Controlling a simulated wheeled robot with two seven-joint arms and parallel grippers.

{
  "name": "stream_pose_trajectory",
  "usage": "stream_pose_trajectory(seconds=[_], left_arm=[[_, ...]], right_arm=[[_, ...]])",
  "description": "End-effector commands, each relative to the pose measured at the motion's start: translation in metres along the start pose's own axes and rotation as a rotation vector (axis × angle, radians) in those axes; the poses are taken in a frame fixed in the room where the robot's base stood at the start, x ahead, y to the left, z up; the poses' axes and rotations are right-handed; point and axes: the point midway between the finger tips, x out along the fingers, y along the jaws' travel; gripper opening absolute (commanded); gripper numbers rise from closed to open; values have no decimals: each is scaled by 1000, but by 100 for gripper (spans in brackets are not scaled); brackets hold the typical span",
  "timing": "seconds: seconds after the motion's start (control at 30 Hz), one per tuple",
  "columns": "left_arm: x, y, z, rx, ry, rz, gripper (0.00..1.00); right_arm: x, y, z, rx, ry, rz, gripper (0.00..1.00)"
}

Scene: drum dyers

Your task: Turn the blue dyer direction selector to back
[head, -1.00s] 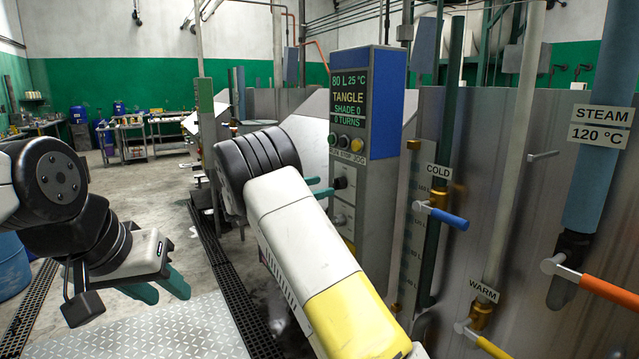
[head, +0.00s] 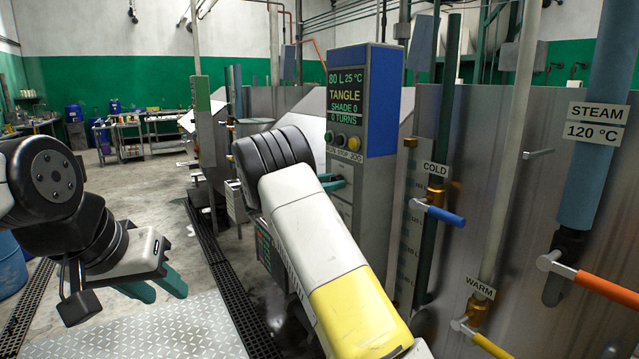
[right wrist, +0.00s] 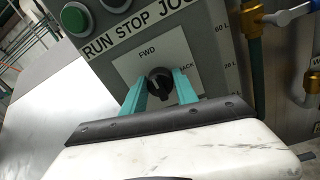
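The blue dyer's control box (head: 382,100) stands right of centre in the head view. Its direction selector is a black knob (right wrist: 158,86) on a white plate, with FWD at upper left and BACK, partly covered, at right. I cannot tell surely which way the knob points. My right gripper (right wrist: 159,88) has its teal fingers on either side of the knob, apart, with small gaps visible. In the head view my right forearm hides the selector; only a teal finger (head: 334,184) shows at the panel. My left gripper (head: 158,287) is open and empty at lower left.
RUN, STOP and JOG buttons (head: 340,142) sit above the selector. A blue-handled COLD valve (head: 440,214), a WARM valve and an orange-handled STEAM valve (head: 606,290) are to the right. A drain grate (head: 222,270) crosses the floor.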

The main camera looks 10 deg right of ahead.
Motion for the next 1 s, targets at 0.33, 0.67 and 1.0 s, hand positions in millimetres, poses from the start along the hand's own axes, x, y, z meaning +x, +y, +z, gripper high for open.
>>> stream_pose_trajectory(seconds=[0.33,0.67,1.0], left_arm=[[0,0,0,0,0,0,36],[0,0,0,0,0,0,36],[0,0,0,0,0,0,36]], right_arm=[[0,0,0,35,-2,2,0],[-1,0,-1,242,-12,5,0],[-1,-1,-2,563,-23,9,0]])
